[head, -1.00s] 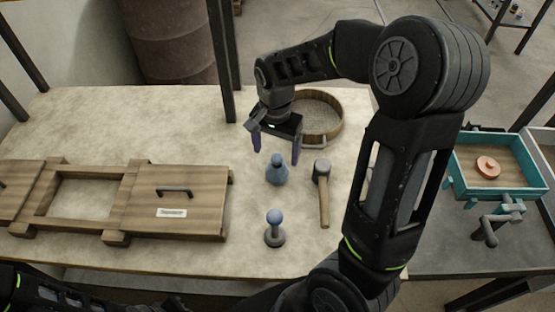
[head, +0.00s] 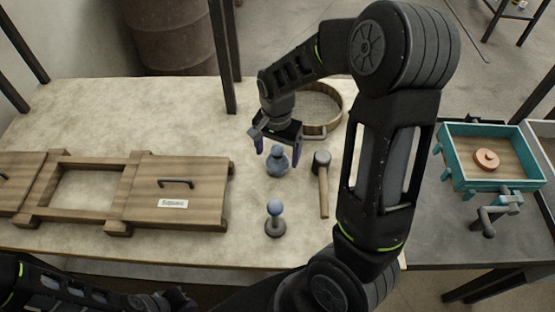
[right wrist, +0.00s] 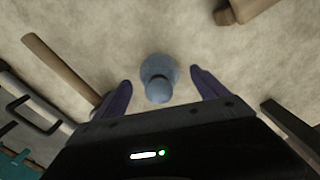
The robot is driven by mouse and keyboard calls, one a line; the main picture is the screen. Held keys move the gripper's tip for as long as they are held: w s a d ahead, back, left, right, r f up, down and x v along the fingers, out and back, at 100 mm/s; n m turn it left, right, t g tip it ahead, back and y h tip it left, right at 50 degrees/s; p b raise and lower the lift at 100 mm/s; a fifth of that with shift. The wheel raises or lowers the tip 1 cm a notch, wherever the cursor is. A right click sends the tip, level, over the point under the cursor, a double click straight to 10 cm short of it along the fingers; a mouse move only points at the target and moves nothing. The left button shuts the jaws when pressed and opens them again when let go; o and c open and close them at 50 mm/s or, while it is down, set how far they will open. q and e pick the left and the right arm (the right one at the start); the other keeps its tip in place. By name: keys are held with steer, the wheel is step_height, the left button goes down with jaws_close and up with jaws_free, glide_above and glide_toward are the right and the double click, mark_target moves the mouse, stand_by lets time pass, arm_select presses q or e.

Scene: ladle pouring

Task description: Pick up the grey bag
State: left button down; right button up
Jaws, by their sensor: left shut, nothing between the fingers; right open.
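The small grey-blue bag (head: 278,163) with a tied neck stands upright on the table. My right gripper (head: 277,146) is open just above and behind it in the head view. In the right wrist view the bag (right wrist: 158,78) shows between the two spread purple fingers (right wrist: 162,88), with nothing held; I cannot tell whether a finger touches it. My left gripper (head: 178,299) is low at the bottom edge of the head view, shut and empty, partly cut off.
A mallet (head: 322,185) lies close to the right of the bag. A blue-knobbed stamp-like object (head: 275,220) stands in front. A round sieve (head: 334,125) is behind the gripper. A wooden frame with a sliding lid (head: 205,178) lies left. A teal tray (head: 455,175) stands right.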

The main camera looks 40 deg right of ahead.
mark_target(277, 160)
step_height(277, 160, down, 3)
steer(key=shift+f, duration=0.15)
steer(key=shift+c, duration=0.4)
steer(key=c, duration=1.4)
